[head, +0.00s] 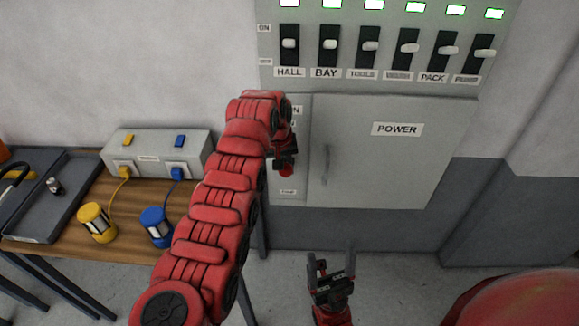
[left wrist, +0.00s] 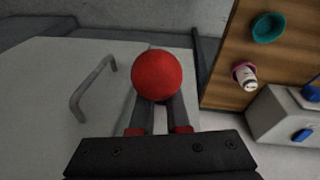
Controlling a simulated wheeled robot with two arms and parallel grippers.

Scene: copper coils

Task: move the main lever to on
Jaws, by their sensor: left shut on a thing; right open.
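The main lever's red ball knob (head: 286,171) shows in the head view just below my left gripper (head: 284,153), on the narrow panel left of the POWER door. In the left wrist view the red knob (left wrist: 156,75) sits at the tips of my left gripper's fingers (left wrist: 159,112), which are shut on the lever. My left arm hides most of the lever's panel; part of an ON label (head: 297,110) shows above and a small label (head: 288,191) below. My right gripper (head: 331,268) is open and empty, low in front of the cabinet.
The POWER door (head: 390,165) is closed, with its handle (head: 326,165) close to the right of my left gripper. A row of breaker switches (head: 370,46) is above. The wooden table (head: 125,222) at left bears a grey box (head: 140,150) and yellow (head: 97,222) and blue (head: 156,226) lamps.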

